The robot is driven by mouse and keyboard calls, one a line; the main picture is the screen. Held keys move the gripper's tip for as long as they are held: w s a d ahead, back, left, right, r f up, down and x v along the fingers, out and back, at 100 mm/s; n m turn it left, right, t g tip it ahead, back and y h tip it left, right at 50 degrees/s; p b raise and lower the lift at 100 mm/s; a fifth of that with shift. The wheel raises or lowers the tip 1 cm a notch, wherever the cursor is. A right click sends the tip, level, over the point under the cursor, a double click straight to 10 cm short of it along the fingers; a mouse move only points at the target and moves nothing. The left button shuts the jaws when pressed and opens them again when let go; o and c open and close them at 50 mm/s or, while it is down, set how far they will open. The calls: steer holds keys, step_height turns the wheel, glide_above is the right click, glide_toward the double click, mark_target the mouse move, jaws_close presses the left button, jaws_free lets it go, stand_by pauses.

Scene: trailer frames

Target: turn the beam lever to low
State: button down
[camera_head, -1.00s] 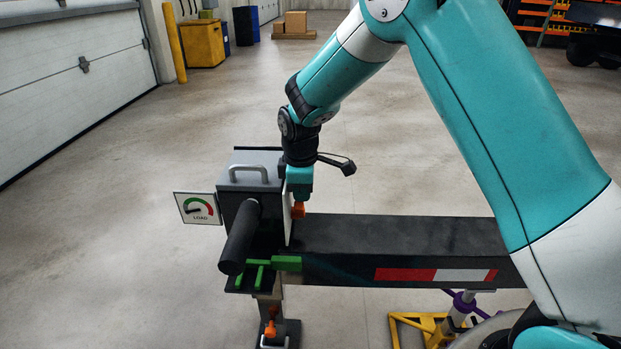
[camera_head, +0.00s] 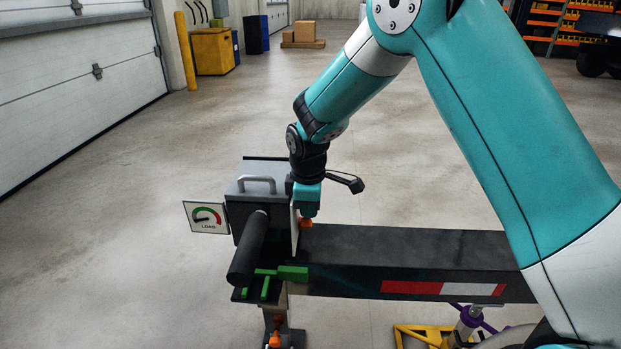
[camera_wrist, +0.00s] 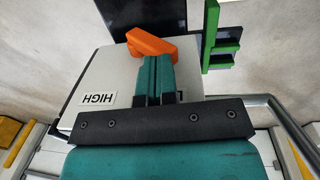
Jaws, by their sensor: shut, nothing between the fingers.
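The orange beam lever (camera_wrist: 150,44) shows in the wrist view at the tips of my gripper (camera_wrist: 160,60), on a pale panel (camera_wrist: 98,75) with a HIGH label (camera_wrist: 98,98). A second label is mostly hidden behind my fingers. In the head view the lever (camera_head: 305,223) shows as a small orange piece just below my gripper (camera_head: 306,212), beside the grey box (camera_head: 258,190). My fingers are shut together with nothing between them, close to the lever; I cannot tell if they touch it.
A black beam (camera_head: 400,250) with a red and white strip runs right from the box. A black cylinder (camera_head: 250,245), green brackets (camera_head: 292,272) and a LOAD gauge sign (camera_head: 206,217) are near. The floor (camera_head: 110,260) at left is clear.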

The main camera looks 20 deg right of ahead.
step_height(320, 180, up, 16)
steer(key=s+p, duration=0.1)
steer(key=p, duration=0.1)
steer(key=s+a+r+m+y+p, duration=0.1)
steer(key=s+r+m+p, duration=0.1)
steer(key=s+r, duration=0.3)
steer(key=s+a+r+m+y+p, duration=0.2)
steer(key=s+r+p, duration=0.3)
steer(key=s, duration=0.9)
steer(key=s+a+r+m+g+y+p, duration=0.1)
steer(key=s+r+p, duration=0.3)
steer(key=s, duration=0.6)
steer(key=shift+a+r+m+y, duration=0.3)
steer(key=shift+a+r+m, duration=0.15)
steer(key=shift+a+m, duration=0.05)
steer(key=shift+s, duration=0.1)
